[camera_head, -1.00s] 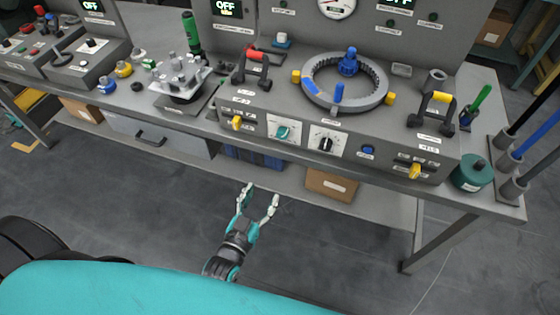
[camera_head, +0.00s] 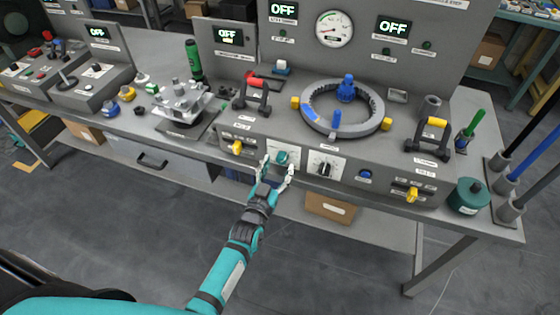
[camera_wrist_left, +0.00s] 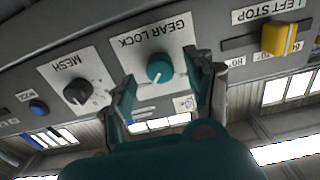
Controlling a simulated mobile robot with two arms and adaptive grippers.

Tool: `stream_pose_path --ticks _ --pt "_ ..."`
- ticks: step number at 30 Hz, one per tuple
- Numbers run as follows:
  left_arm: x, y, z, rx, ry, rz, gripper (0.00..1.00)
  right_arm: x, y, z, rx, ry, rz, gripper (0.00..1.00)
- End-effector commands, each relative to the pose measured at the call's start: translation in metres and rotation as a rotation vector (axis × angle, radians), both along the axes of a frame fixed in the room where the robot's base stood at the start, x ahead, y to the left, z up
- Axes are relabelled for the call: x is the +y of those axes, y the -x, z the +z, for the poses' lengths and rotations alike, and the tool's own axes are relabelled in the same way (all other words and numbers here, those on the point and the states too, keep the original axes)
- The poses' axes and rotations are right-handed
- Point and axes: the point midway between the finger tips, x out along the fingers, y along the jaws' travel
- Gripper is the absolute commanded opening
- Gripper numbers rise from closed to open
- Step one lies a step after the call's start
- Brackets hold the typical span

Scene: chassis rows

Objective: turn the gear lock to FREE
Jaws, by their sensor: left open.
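The gear lock is a teal round knob (camera_wrist_left: 160,69) on a white plate labelled GEAR LOCK (camera_wrist_left: 150,50), which appears upside down in the left wrist view. In the head view the knob (camera_head: 283,157) is on the console's front face. My left gripper (camera_head: 274,168) is open in front of the plate, its fingers on either side of the knob. In the wrist view the fingers (camera_wrist_left: 163,92) stand apart with the knob between and just beyond their tips; no contact shows. The knob's pointer setting is too small to read. My right gripper is not in view.
The black MESH knob (camera_head: 325,168) is right beside the gear lock plate. The yellow LEFT STOP slider (camera_wrist_left: 279,39) is on its other side. A ring gear (camera_head: 342,108) with blue pins sits on the console top. The floor in front is clear.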

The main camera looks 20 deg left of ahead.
Motion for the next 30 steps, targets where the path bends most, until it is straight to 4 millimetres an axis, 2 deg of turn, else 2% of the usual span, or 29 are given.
stream_pose_path --ticks 3,6,16,27,29,30 --pt "-0.001 -0.015 0.000 -0.001 0.000 0.000 0.55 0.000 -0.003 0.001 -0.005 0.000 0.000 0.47" --pt "-0.001 -0.022 0.000 -0.001 0.000 0.000 0.55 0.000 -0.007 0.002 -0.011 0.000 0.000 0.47" --pt "-0.001 -0.024 -0.001 0.000 0.001 0.000 0.55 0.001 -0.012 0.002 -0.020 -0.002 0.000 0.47" --pt "-0.001 -0.024 -0.001 0.000 0.001 0.000 0.07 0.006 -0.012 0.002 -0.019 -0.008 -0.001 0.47" --pt "-0.001 -0.024 -0.001 0.000 0.001 0.000 0.00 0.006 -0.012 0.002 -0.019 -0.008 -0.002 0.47" --pt "-0.001 -0.024 -0.001 0.000 0.001 0.000 0.00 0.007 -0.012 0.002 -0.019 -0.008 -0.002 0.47"
